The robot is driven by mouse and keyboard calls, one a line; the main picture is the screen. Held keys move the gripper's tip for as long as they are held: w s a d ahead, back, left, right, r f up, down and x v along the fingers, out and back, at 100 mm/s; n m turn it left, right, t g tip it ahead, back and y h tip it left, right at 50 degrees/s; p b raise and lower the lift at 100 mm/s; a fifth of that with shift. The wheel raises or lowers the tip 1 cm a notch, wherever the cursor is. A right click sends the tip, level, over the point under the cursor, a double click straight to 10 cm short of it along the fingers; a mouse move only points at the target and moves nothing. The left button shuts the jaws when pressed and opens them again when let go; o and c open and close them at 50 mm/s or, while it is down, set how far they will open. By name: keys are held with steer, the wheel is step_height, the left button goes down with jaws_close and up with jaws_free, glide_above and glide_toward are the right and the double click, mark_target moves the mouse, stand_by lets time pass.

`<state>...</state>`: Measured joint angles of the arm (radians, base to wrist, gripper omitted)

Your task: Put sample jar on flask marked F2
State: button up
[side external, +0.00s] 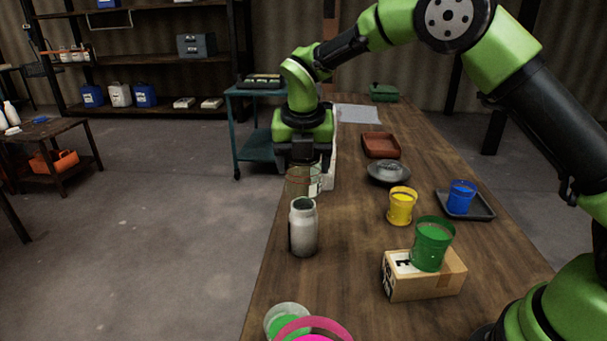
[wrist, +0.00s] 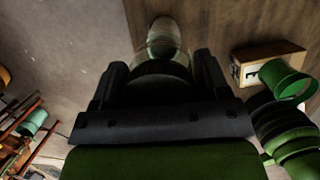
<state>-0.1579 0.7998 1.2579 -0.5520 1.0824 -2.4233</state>
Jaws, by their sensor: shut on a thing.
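My gripper (side external: 303,168) is shut on a clear glass jar (side external: 300,184) with a pale label, held upright above the table's left edge. In the wrist view my gripper (wrist: 160,80) has the glass jar (wrist: 163,45) between its fingers, partly hidden by them. A grey-white, narrow-necked can (side external: 303,232) stands on the table just in front of and below the jar in the side view. I cannot tell whether jar and can touch. No F2 mark is readable on any vessel, so I cannot tell which one is the flask.
A green cup (side external: 431,245) stands on a cardboard box (side external: 425,280).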

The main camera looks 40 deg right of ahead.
steer(key=shift+f, duration=1.25)
steer(key=o, duration=0.9)
steer(key=shift+f, duration=0.15)
steer(key=v, duration=1.2)
steer(key=shift+s+r, duration=0.1)
steer(key=shift+r, duration=0.1)
